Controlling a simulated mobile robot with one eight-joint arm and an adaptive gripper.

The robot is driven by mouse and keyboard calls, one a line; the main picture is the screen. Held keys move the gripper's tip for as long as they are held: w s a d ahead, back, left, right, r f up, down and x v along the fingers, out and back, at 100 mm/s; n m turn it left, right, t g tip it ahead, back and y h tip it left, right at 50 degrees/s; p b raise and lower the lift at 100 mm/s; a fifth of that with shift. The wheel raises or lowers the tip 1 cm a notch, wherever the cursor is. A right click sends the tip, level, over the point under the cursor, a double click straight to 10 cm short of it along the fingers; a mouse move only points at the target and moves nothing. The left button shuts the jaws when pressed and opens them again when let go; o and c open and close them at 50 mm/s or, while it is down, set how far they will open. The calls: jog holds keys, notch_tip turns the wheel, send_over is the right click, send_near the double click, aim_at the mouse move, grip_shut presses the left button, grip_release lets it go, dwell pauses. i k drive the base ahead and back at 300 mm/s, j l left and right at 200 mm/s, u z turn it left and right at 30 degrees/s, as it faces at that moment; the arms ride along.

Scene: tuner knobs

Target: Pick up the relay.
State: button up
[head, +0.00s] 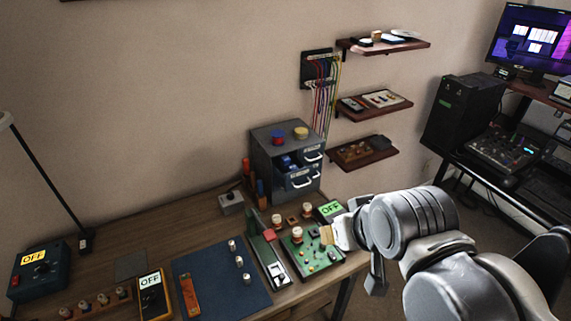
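My gripper (345,232) is at the right end of the wooden desk, by the right edge of the green circuit board (318,267). Its fingers are small and partly merged with the arm in this view, so I cannot tell whether they are open or shut. A small tan piece (326,236) shows at the gripper's left side; I cannot tell whether it is held or only behind it. I cannot identify the relay for certain. Small brown blocks (292,221) and cream-topped knobs (297,233) stand on or behind the board.
A grey drawer cabinet (266,160) stands behind the board. A blue mat (206,264) with knobs, a yellow meter (153,298) and a blue OFF box (38,270) lie left. Wall shelves (372,154) hang above.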

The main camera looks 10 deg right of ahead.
aim_at(286, 161)
jog(key=i+l+u, duration=0.5)
jog(key=i+l, duration=0.3)
jog(key=l, duration=0.15)
